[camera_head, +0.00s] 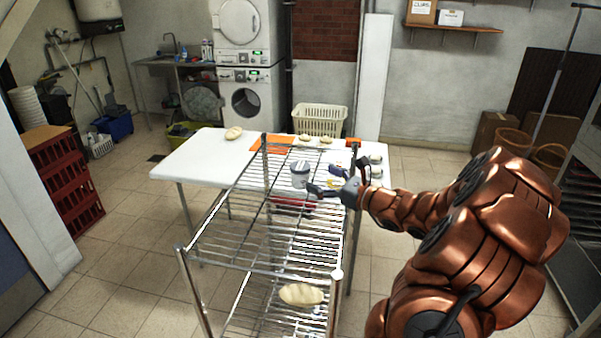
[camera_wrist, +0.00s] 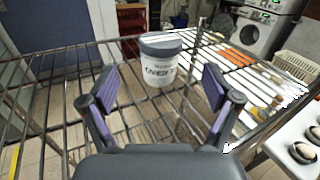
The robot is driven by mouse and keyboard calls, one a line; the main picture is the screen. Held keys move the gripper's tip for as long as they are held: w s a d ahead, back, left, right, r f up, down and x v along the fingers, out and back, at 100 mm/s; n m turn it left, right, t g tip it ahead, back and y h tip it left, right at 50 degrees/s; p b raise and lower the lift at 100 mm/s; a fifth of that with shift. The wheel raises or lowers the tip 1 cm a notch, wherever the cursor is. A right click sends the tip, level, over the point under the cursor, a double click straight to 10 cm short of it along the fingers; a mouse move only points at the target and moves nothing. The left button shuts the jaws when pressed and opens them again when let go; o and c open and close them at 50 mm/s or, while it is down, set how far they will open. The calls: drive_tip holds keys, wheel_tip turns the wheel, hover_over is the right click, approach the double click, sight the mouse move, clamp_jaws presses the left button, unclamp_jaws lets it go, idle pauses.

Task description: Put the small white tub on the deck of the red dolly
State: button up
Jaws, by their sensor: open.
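The small white tub (camera_head: 300,174) with a grey lid stands upright on the upper shelf of a wire rack. In the wrist view the tub (camera_wrist: 160,68) shows dark lettering and sits just ahead of my gripper, between the lines of the two fingers but beyond their tips. My gripper (camera_wrist: 160,88) is open and empty, with purple finger pads. In the head view it is to the right of the tub, fingers towards it. A red item (camera_head: 293,205) shows low behind the rack; I cannot tell whether it is the dolly.
The wire rack (camera_head: 225,243) has metal posts at its corners, and a bread loaf (camera_head: 302,294) lies on its lower level. A white table (camera_head: 190,165) behind holds loaves and orange mats. Red crates (camera_head: 65,180) are stacked at left. Tiled floor is clear left of the rack.

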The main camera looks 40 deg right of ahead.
sight(308, 173)
drive_tip(key=shift+p+x, duration=1.5)
drive_tip(key=shift+x, duration=2.35)
drive_tip(key=shift+f, duration=0.1)
drive_tip(key=c, duration=1.5)
